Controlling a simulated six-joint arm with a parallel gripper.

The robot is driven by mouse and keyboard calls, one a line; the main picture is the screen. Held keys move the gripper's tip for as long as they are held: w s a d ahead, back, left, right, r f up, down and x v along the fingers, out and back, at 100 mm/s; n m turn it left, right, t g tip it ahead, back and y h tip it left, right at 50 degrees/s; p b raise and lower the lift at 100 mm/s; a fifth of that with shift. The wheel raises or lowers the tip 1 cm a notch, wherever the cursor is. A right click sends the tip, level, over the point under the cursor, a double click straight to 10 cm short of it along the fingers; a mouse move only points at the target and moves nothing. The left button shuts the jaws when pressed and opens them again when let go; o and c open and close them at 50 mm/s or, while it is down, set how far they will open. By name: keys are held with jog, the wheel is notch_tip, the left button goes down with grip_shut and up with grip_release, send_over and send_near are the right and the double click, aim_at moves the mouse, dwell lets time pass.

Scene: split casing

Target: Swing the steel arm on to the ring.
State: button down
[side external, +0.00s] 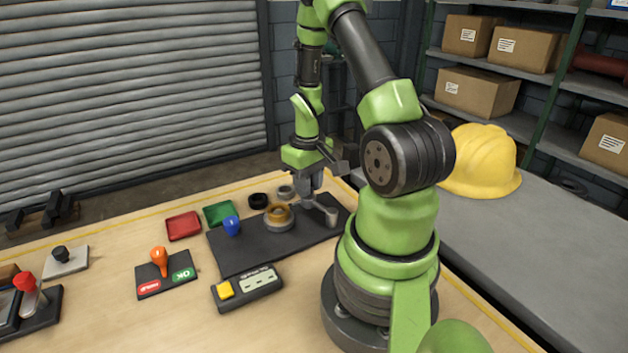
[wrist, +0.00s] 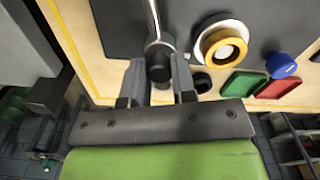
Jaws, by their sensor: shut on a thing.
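The steel arm (side external: 318,207) is at the right part of the dark mat (side external: 240,258), to the right of the ring (side external: 278,213). In the wrist view the steel arm (wrist: 152,18) runs from the top edge down to a black knob (wrist: 158,66). My gripper (wrist: 158,78) is shut on this knob, one finger on each side. In the side view my gripper (side external: 312,188) hides the knob. The ring is yellow-brown on a pale round base; in the wrist view the ring (wrist: 225,46) is right of the steel arm and apart from it.
A blue knob (side external: 232,226) stands left of the ring. Red (side external: 184,225) and green (side external: 219,213) trays and a black ring (side external: 258,201) lie behind the mat. A box with a yellow button (side external: 226,289) and an orange-handled switch (side external: 159,260) are in front and left.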

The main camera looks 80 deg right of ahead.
aim_at(304, 200)
jog(key=shift+w+a+n, duration=0.2)
jog(key=shift+a+n, duration=0.4)
jog(key=shift+n, duration=0.5)
jog(key=shift+a, duration=0.1)
jog(key=c, duration=0.9)
grip_release()
notch_tip(304, 200, up, 10)
